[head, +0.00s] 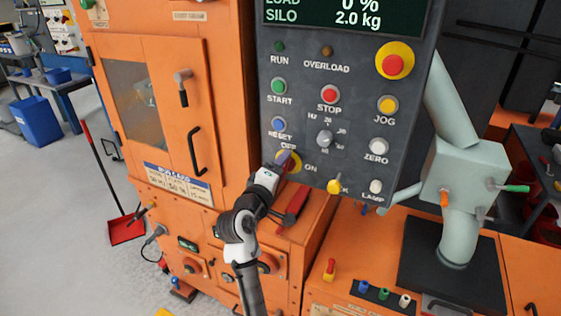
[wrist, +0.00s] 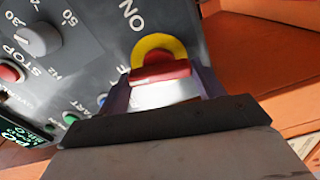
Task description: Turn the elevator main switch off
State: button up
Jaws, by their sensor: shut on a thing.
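The elevator main switch is a red handle on a yellow round plate, low on the grey control panel (head: 303,120), between the OFF and ON labels. In the head view my gripper (head: 281,162) covers most of it, and only part of the yellow and red main switch (head: 294,166) shows. In the wrist view the red handle of the main switch (wrist: 160,73) lies between the two purple fingers of my gripper (wrist: 163,88), with the yellow plate behind it. The fingers are shut on the handle. The handle's exact angle is hard to tell.
A grey speed knob (head: 324,138) and a red STOP button (head: 329,94) sit above the switch. A yellow knob (head: 335,186) is below right. An orange cabinet (head: 165,120) stands to the left, and a pale green pipe fixture (head: 465,175) to the right.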

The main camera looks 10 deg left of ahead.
jog(key=shift+n+p, duration=0.9)
jog(key=shift+n, duration=0.4)
jog(key=shift+f, duration=0.1)
jog(key=o, duration=1)
jog(key=shift+s+a, duration=0.1)
jog(key=b+v, duration=0.4)
jog(key=v, duration=0.9)
jog(key=shift+s, duration=0.3)
jog(key=shift+a, duration=0.1)
